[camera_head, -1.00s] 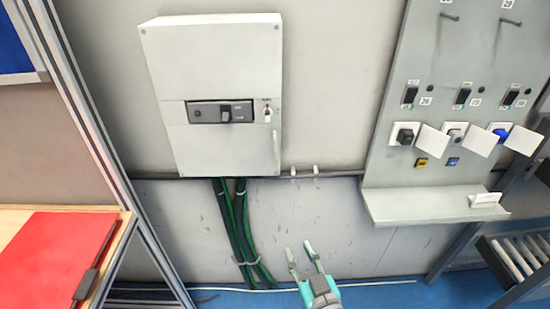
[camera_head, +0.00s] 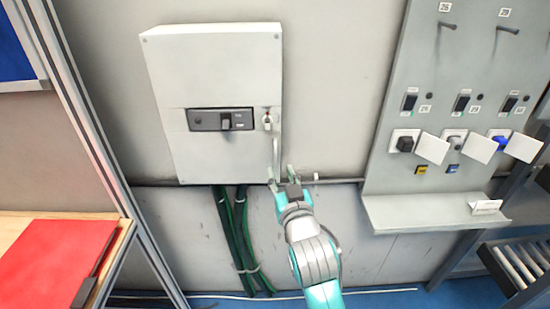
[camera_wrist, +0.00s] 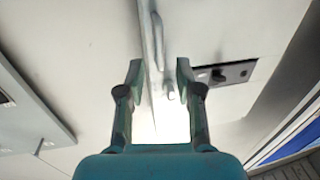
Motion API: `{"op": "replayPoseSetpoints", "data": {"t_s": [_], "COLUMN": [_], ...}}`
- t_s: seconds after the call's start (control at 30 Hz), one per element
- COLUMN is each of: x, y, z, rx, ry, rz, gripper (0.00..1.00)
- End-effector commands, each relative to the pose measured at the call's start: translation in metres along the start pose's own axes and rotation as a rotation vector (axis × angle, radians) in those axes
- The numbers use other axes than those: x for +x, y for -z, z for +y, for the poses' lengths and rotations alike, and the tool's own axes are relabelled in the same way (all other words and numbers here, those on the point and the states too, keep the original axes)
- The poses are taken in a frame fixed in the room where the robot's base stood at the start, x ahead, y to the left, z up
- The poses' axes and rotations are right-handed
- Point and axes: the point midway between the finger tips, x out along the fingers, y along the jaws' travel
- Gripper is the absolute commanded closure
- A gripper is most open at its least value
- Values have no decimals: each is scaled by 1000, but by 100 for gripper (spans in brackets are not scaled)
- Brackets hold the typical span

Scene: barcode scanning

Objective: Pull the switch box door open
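The switch box (camera_head: 215,65) is a light grey cabinet on the wall, left of centre in the head view. Its door looks shut, with a black switch panel (camera_head: 221,119) and a key lock (camera_head: 267,119) on the front. A slim vertical handle (camera_head: 276,150) sits at the door's lower right edge. My gripper (camera_head: 281,180) is just below the handle, pointing up. In the wrist view my gripper (camera_wrist: 155,75) is open, with a finger on each side of the handle (camera_wrist: 152,45). The fingers look apart from the handle, though contact is hard to judge.
A grey panel (camera_head: 390,170) with sockets, switches and a lower shelf stands at the right. Green and black cables (camera_head: 236,240) hang below the box. A table with a red folder (camera_head: 55,265) is at the lower left. The wall between box and panel is clear.

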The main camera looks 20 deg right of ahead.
Motion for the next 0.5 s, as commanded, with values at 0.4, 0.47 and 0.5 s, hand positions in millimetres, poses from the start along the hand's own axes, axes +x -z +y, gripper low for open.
{"op": "replayPoseSetpoints", "data": {"t_s": [0.4, 0.47, 0.5], "x": [65, 69, 71], "y": [0, 0, 0], "z": [0, 0, 0], "rx": [0, 0, 0], "ry": [0, 0, 0], "rz": [1, 0, 0], "gripper": [65, 65, 65]}}
